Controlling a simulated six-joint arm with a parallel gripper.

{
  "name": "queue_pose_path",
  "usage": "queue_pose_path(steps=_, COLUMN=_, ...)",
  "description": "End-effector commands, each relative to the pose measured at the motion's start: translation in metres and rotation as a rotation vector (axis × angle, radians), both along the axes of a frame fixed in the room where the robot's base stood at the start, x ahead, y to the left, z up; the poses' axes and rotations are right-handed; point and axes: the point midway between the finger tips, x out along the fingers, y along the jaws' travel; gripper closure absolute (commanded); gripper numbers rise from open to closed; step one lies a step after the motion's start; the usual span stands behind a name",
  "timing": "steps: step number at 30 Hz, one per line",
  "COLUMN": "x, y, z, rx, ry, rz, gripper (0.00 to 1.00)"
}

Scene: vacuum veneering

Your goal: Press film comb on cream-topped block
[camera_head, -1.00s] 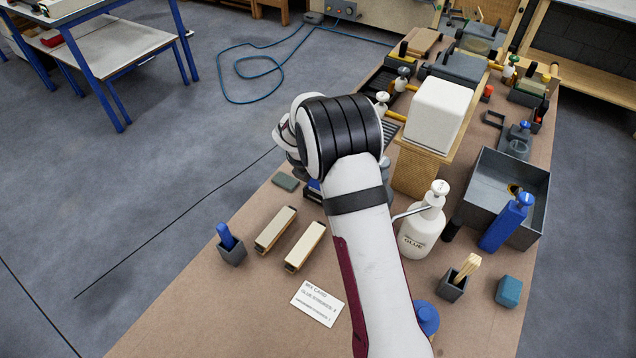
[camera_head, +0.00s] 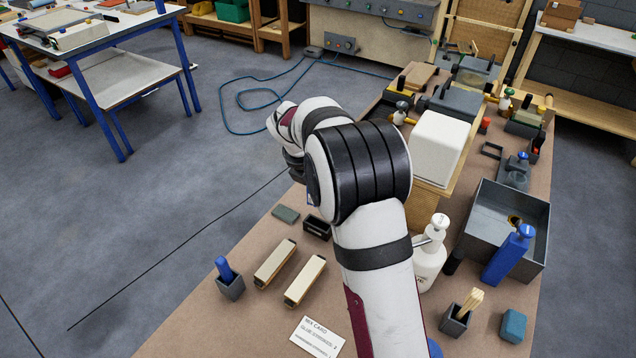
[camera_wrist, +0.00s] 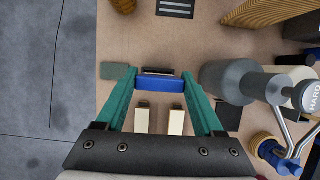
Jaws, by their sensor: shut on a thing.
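My gripper (camera_wrist: 159,76) has green fingers and is shut on a blue bar, the film comb (camera_wrist: 160,85), which lies crosswise between the fingertips. The comb's lower edge is hidden from above. In the head view my wrist hides the fingers and most of the comb. Two cream-topped blocks, the left (camera_head: 275,262) and the right (camera_head: 305,281), lie side by side on the table. In the wrist view, the left block (camera_wrist: 142,120) and right block (camera_wrist: 177,121) show between the fingers, nearer the palm than the comb. The comb looks apart from both.
A small black holder (camera_head: 317,227) stands just beyond the blocks, with a grey-green pad (camera_head: 285,214) beside it. A blue-handled tool in a grey cup (camera_head: 230,287) is to the left. A white glue bottle (camera_head: 430,258) and a grey bin (camera_head: 541,235) stand to the right.

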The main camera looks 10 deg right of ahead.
Motion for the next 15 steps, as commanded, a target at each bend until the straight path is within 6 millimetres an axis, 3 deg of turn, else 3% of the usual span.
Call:
queue_pose_path(steps=5, x=-0.017, y=0.008, z=-0.004, rx=-0.001, ry=0.001, rz=-0.191, gripper=0.75)
queue_pose_path(steps=8, x=-0.04, y=0.018, z=-0.007, rx=-0.003, ry=0.001, rz=-0.456, gripper=0.75)
queue_pose_path(steps=15, x=-0.11, y=0.047, z=-0.005, rx=-0.002, ry=0.001, rz=-1.252, gripper=0.75)
